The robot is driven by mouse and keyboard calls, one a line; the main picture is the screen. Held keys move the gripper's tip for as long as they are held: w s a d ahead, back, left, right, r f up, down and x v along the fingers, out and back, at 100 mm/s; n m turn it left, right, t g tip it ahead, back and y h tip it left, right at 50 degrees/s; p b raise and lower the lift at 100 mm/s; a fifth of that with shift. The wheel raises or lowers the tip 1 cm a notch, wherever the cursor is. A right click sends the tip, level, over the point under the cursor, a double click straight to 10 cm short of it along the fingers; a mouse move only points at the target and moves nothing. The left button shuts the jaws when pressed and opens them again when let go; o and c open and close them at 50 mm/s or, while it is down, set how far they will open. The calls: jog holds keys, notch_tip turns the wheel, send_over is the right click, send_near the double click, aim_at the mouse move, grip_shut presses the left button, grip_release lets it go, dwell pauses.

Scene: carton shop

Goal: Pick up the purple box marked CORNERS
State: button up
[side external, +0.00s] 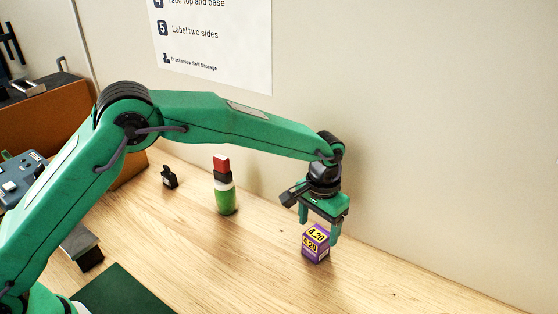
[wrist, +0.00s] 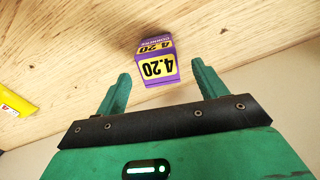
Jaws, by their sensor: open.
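The purple box (side external: 316,244) has yellow labels that read 4.20 and stands on the wooden table below my gripper in the side view. In the wrist view the purple box (wrist: 156,62) lies ahead of and between the two green fingers, with small lettering near its far edge that looks like CORNERS. My gripper (side external: 320,232) is open, with its fingers above and around the level of the box top. In the wrist view my gripper (wrist: 161,88) shows a wide gap with nothing held. I cannot tell whether a finger touches the box.
A green bottle (side external: 225,198) with a red and black top and a small black object (side external: 169,177) stand to the left. A yellow item (wrist: 14,101) shows at the wrist view's left edge. A wall (side external: 420,130) rises behind. The table right of the box is clear.

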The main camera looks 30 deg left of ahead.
aim_at(318, 234)
jog(key=shift+f, duration=2.45)
jog(key=c, duration=1.1)
